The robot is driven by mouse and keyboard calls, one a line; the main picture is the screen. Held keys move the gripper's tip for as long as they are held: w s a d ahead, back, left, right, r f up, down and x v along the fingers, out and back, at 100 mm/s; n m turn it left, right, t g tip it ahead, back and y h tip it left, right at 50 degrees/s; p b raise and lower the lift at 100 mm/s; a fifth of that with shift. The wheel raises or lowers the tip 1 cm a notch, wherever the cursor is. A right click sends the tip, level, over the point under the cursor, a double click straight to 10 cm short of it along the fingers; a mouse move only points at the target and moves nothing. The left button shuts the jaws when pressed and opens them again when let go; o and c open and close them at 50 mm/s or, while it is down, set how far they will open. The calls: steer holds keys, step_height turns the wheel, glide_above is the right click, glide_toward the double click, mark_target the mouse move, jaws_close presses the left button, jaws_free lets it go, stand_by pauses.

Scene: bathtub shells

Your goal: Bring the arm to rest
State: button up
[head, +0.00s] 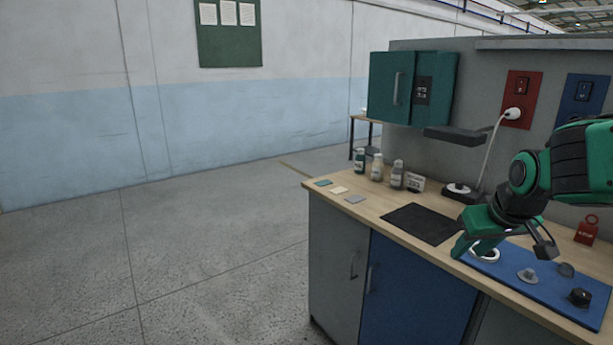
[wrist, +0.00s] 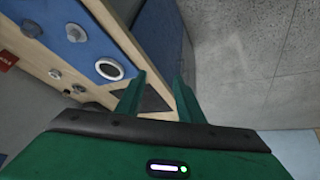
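My gripper (head: 466,247) hangs over the front edge of the workbench, near the left end of the blue mat (head: 545,285) in the head view. In the wrist view my gripper's two fingers (wrist: 160,95) stand apart with nothing held between them. A white ring (head: 485,254) lies on the mat right behind the gripper in the head view, partly hidden by it. It also shows in the wrist view (wrist: 109,69), to the left of the fingers and apart from them. My arm is bent above the right part of the bench.
On the mat are a grey knob-like part (head: 527,276) and a black part (head: 580,297).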

steer(key=s+a+f+g+y, duration=0.1)
steer(key=s+a+f+g, duration=0.1)
steer(key=s+a+f, duration=0.45)
steer(key=s+d+m+g, duration=0.2)
steer(key=s+d, duration=0.3)
steer(key=s, duration=0.4)
steer(key=s+d+m+g, duration=0.2)
steer(key=s+d+m, duration=0.2)
steer(key=s, duration=0.4)
steer(key=shift+s+d, duration=0.35)
